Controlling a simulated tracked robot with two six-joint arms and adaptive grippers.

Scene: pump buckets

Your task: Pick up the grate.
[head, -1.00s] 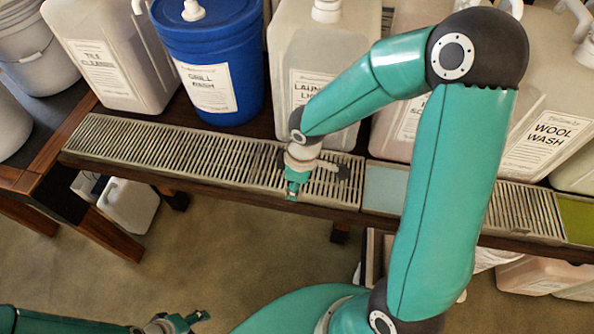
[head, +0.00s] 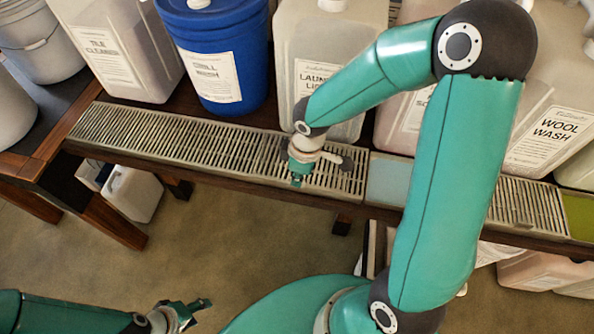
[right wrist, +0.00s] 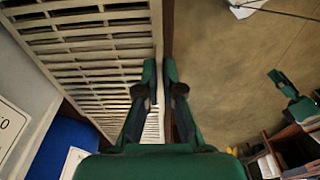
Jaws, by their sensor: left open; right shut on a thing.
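The long pale slatted grate (head: 160,133) lies along the front of the dark wooden bench, in front of the buckets. It fills the upper left of the right wrist view (right wrist: 95,62). My right gripper (head: 297,180) is at the front edge of the grate, towards its right end. In the right wrist view its two green fingers (right wrist: 160,72) are closed on the grate's edge strip, one finger on each side. I cannot see a clear gap under the grate. My left gripper (head: 188,313) is open and empty, low in front of the bench, away from the grate.
A blue bucket (head: 215,65), a tile cleaner jug (head: 115,50) and a laundry jug (head: 325,55) stand close behind the grate. A pale blue panel (head: 390,181) adjoins its right end, with another slatted grate (head: 522,205) beyond. The floor (head: 230,240) in front is open.

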